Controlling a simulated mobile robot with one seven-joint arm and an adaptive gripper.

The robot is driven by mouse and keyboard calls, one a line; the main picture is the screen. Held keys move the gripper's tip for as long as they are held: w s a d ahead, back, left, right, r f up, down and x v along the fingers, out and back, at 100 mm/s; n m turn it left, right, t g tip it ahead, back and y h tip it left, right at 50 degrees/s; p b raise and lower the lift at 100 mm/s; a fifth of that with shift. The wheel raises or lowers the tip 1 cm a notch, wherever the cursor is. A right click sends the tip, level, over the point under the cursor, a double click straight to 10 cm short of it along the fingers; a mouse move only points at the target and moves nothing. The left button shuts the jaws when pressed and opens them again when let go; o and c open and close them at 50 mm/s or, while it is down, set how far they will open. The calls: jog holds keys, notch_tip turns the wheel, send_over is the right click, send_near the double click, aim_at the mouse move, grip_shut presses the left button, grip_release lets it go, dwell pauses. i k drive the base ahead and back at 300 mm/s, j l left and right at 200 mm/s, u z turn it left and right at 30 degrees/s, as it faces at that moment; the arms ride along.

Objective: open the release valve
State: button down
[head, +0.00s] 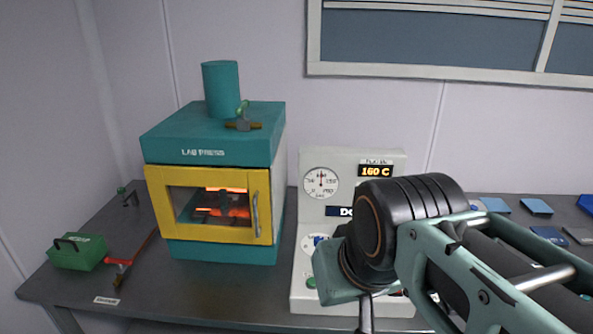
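No part is clearly marked as the release valve. A small fitting with a red bar and a brass-coloured end (118,270) sits on the bench beside a green box with a black handle (77,252). Whether any valve is open or shut cannot be told. My arm enters from the lower right; its gripper fingers are not in view.
The press door (209,204) is closed, with an orange glow behind its window. A pale control unit (352,160) with a gauge and a "160 C" display is partly hidden by my arm. Blue pieces (536,206) lie at right. The bench (195,288) is clear in front of the press.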

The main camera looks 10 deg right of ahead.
aim_at(106, 259)
jog(key=i+j, duration=0.95)
jog(key=u, duration=2.25)
